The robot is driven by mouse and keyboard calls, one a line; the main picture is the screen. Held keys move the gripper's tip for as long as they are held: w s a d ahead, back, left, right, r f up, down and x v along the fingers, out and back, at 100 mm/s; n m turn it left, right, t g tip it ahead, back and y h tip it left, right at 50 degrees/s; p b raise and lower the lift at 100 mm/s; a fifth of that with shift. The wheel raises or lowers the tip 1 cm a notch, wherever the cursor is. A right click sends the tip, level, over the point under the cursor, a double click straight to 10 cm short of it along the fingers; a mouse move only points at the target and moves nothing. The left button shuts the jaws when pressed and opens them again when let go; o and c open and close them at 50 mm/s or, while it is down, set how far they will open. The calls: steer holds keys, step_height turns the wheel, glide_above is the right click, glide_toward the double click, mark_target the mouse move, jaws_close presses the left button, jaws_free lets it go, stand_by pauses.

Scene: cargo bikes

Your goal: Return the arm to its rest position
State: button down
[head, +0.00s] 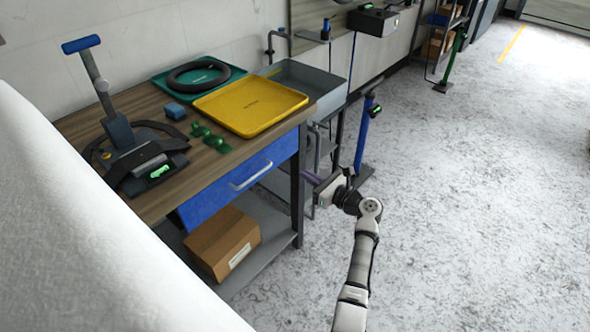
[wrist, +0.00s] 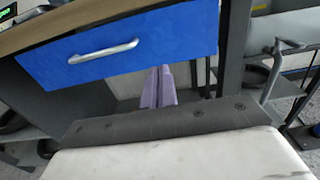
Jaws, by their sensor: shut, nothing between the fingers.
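My gripper (head: 312,180) is at the end of my raised arm, just right of the workbench's front right leg in the head view. Its pale purple fingers show in the wrist view (wrist: 158,88), side by side and closed with nothing between them. They point toward the bench, below the level of the blue drawer (wrist: 125,50). The drawer (head: 240,182) looks shut in the head view. My arm reaches up from the bottom of the head view over the floor.
The wooden workbench (head: 150,100) bears a yellow tray (head: 250,104), a green tray with a black ring, and a floor pump-like tool. A cardboard box (head: 222,243) lies on its lower shelf. A blue stand (head: 364,135) is close behind my gripper. Floor on the right is clear.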

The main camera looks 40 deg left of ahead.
steer(key=shift+s+d, duration=0.1)
steer(key=shift+d, duration=1.4)
